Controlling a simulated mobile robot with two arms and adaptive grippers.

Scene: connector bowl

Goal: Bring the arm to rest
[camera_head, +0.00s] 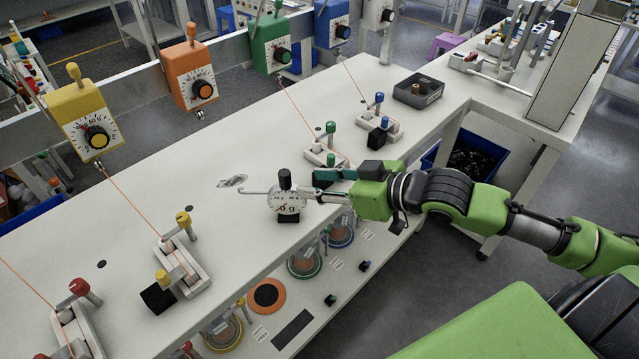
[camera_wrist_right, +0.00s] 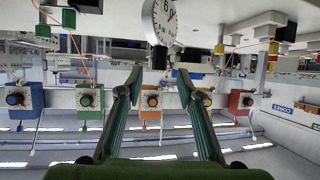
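My right arm comes in from the right in the head view. Its right gripper (camera_head: 322,184) is over the front edge of the long white workbench (camera_head: 220,225). A round white dial gauge (camera_head: 288,201) with a black knob and a thin metal hook is at the fingertips. In the right wrist view the gripper (camera_wrist_right: 159,76) has its two fingers spread with an empty gap, and the dial gauge (camera_wrist_right: 163,20) shows above and beyond the tips, apart from them. My left gripper is in neither view.
Yellow (camera_head: 88,118), orange (camera_head: 192,75), green (camera_head: 270,45) and blue (camera_head: 331,24) dial boxes hang on a rail behind the bench. Cord clamps (camera_head: 180,262) stand on it. A grey bin (camera_head: 418,91) sits near the far end. Reels lie on the lower shelf.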

